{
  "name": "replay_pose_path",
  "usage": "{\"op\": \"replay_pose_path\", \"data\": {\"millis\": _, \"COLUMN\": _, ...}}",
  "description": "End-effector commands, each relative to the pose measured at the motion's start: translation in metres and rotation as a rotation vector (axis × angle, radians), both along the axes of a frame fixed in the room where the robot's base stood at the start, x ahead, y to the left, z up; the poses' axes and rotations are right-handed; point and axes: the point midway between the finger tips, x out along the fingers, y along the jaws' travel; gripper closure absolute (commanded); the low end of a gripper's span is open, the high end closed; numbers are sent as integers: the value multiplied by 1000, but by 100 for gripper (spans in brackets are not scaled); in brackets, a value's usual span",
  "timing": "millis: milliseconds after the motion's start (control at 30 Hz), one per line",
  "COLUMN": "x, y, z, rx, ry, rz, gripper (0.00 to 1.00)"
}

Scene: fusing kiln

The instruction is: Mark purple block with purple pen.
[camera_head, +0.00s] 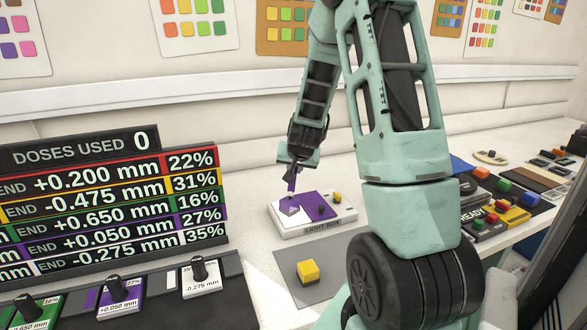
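My gripper (297,162) is above the left part of the light box (322,229), pointing down. It appears shut on a slim purple thing, which looks like the purple pen (292,184). The pen's lower end is over the white and purple patch on the box, and I cannot tell whether it touches. A small dark purple shape (321,209) stands on the purple area of the light box. It may be the purple block, but it is too small to tell. A purple-marked holder with a black knob (117,297) stands at lower left.
A yellow block (308,272) sits on a grey mat in front of the light box. A dose display board (105,200) stands at left. Coloured blocks and a READY panel (475,210) are at right. Clear white counter lies left of the light box.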

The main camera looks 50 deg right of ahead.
Motion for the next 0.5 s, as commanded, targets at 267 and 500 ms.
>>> {"op": "replay_pose_path", "data": {"millis": 267, "x": -6, "y": 1, "z": -1, "rx": 1, "ry": 2, "rz": 0, "gripper": 100}}
{"op": "replay_pose_path", "data": {"millis": 500, "x": -10, "y": 1, "z": 0, "rx": 0, "ry": 1, "rz": 0, "gripper": 100}}
